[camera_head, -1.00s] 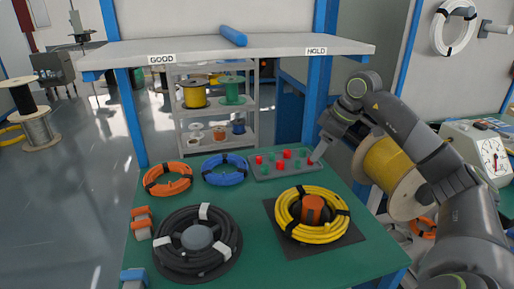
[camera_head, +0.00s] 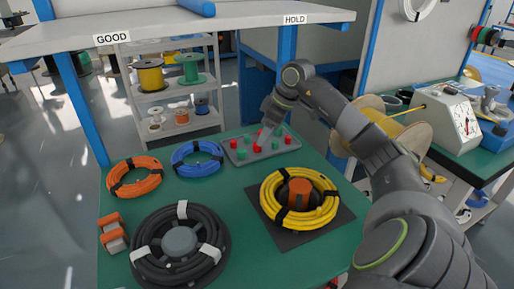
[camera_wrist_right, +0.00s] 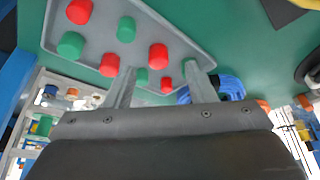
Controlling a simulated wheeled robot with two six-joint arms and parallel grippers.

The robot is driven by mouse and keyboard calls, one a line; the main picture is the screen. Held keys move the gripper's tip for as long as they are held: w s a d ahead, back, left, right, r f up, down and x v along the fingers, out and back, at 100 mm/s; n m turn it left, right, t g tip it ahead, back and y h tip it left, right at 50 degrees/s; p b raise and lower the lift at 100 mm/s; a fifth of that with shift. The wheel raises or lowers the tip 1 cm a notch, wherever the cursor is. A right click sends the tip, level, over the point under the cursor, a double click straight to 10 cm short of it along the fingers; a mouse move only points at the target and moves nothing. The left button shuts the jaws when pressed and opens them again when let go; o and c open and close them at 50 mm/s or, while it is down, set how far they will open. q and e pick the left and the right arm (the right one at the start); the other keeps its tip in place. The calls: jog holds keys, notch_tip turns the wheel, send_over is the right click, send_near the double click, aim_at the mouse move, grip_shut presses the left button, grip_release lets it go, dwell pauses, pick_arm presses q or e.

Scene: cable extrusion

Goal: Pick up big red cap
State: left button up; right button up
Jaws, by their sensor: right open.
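A grey tray (camera_head: 282,148) holds several red and green caps at the back of the green table. In the right wrist view, the tray (camera_wrist_right: 205,60) shows red caps of differing sizes. One larger red cap (camera_wrist_right: 158,56) appears between and just beyond my right fingertips. Another larger red cap (camera_wrist_right: 79,11) is at upper left, and a red cap (camera_wrist_right: 109,65) is beside the left finger. A smaller red cap (camera_wrist_right: 166,84) shows between the fingers. My right gripper (camera_head: 259,146) is open and empty over the tray; it also shows in the wrist view (camera_wrist_right: 160,68). My left gripper is out of view.
A blue coil (camera_head: 195,159) and an orange coil (camera_head: 135,177) lie left of the tray. A yellow coil (camera_head: 332,200) is on a dark mat in front of it, and a black coil (camera_head: 150,260) is at front left. A shelf (camera_head: 200,27) overhangs the back.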

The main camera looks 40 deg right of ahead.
aim_at(255, 150)
jog(key=x, duration=0.4)
jog(key=shift+w+f+b, duration=0.2)
jog(key=shift+w+b, duration=0.1)
jog(key=shift+w, duration=0.1)
jog(key=shift+f, duration=0.15)
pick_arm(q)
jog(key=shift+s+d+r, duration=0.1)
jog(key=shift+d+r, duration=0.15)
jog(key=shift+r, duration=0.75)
pick_arm(e)
jog(key=shift+c, duration=0.4)
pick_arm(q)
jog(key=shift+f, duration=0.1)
pick_arm(e)
jog(key=c, duration=1)
